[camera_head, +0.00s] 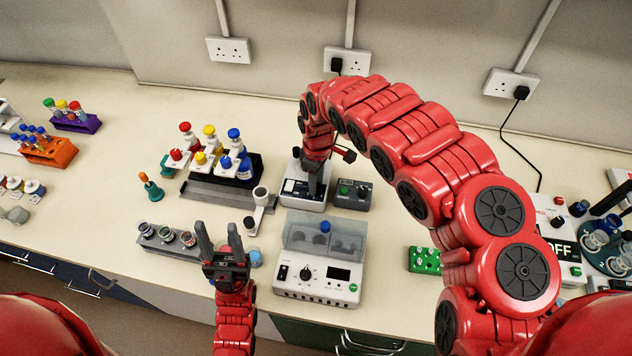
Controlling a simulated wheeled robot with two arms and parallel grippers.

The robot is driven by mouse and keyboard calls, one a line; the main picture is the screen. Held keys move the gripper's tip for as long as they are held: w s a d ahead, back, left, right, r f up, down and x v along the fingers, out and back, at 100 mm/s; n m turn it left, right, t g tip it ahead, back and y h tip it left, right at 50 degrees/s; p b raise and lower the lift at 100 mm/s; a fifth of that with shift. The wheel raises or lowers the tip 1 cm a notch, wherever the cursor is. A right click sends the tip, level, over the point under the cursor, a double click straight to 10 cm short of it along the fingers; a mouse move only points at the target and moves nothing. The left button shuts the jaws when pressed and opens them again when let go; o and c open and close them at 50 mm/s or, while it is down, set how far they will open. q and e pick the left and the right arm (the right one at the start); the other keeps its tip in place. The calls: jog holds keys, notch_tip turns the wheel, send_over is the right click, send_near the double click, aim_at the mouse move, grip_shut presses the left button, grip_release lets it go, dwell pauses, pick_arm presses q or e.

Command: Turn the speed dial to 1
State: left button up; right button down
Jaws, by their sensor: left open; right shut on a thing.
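A small white device (303,202) with a dark panel on its left stands mid-bench. My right gripper (315,190) points down over its front right part, shut; its fingers hide what they hold, which by its place is the speed dial on this device. The dial's pointer and marks cannot be read. My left gripper (222,240) is open and empty, fingers pointing up in the picture, over the front of the bench near a rack of dark-topped round items (168,238).
A white machine with a clear lid and black knob (306,273) stands in front. A black box (352,194) is just right of the small device. A unit showing OFF (560,250) stands right. Far left bench has free room.

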dwell(0.5)
jog(key=c, duration=0.5)
grip_release()
jog(key=shift+r, duration=0.25)
jog(key=r, duration=0.2)
jog(key=r+p, duration=0.1)
jog(key=r, duration=0.4)
jog(key=shift+w+d+r+p, duration=0.15)
jog(key=shift+w+r+p, duration=0.15)
jog(key=shift+r+p, duration=0.05)
notch_tip(320, 180, up, 8)
jog(key=b, duration=0.3)
send_over(318, 183)
jog(key=shift+w+r, duration=0.15)
jog(key=shift+r, duration=0.4)
